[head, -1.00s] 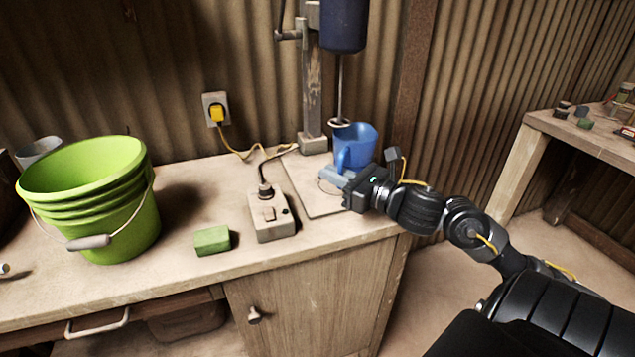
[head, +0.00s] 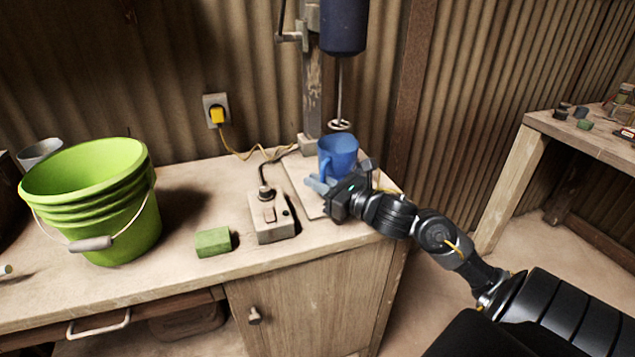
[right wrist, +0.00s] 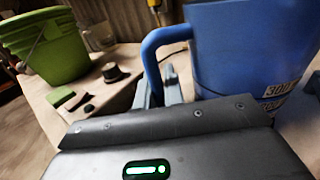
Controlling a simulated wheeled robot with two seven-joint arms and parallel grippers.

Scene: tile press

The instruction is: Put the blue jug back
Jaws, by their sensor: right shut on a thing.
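The blue jug (head: 338,158) is upright over the right end of the workbench, just below the mixer's whisk (head: 340,125) in the head view. My right gripper (head: 318,184) is at its handle side, shut on the jug. In the right wrist view the jug (right wrist: 245,50) fills the upper right, and its handle (right wrist: 152,50) runs down to the fingers (right wrist: 160,92). Whether the jug's base touches the board (head: 308,204) is hidden. My left gripper is not in view.
The mixer (head: 343,25) hangs on a stand (head: 312,90) above the jug. A switch box (head: 271,222) with a cable, a green block (head: 213,241) and a green bucket (head: 95,205) stand to the left. A second table (head: 560,125) is at the right.

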